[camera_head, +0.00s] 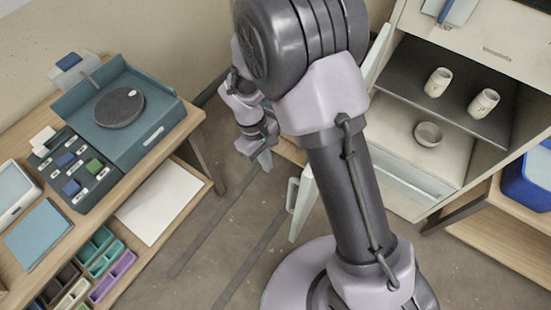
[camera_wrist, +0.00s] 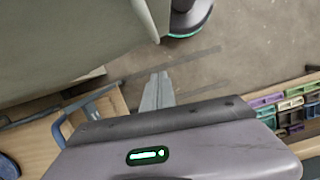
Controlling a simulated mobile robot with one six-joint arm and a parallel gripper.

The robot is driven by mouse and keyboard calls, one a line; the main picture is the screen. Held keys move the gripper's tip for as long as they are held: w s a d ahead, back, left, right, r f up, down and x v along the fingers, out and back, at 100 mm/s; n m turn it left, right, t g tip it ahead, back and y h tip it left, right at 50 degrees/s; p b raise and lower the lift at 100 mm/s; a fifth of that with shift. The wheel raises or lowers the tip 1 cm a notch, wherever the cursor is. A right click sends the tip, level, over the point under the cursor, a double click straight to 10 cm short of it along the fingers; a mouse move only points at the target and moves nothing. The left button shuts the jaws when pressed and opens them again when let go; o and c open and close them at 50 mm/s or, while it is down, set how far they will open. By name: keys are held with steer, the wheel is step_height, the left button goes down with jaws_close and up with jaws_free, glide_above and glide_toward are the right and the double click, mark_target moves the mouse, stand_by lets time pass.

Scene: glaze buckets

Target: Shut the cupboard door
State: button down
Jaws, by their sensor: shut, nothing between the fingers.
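The cupboard (camera_head: 465,165) stands at the right in the head view, its compartment exposed. Its pale door (camera_head: 304,203) is swung wide open on the left side, with a handle (camera_head: 292,195) on its left-hand face. My arm hides the door's middle. My gripper (camera_head: 266,162) is left of the door, on the handle side, pointing down with its fingers together and empty. In the wrist view the fingers (camera_wrist: 157,90) lie just below a large pale panel, apparently the door (camera_wrist: 70,40), with a handle (camera_wrist: 148,18). I cannot tell whether they touch it.
Two cups (camera_head: 438,82) (camera_head: 484,103) and a bowl (camera_head: 428,134) are inside the cupboard. At left, a wooden bench (camera_head: 195,125) carries a teal unit with a dark disc (camera_head: 119,108). A blue bin (camera_head: 530,178) is at the right edge. Open floor (camera_head: 225,230) lies between.

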steer(key=s+d+f+b, duration=0.2)
steer(key=s+d+f, duration=0.2)
steer(key=f, duration=0.3)
steer(key=shift+d+f+b, duration=0.15)
steer(key=shift+f+b, duration=0.15)
steer(key=shift+b, duration=0.1)
steer(key=shift+s, duration=0.15)
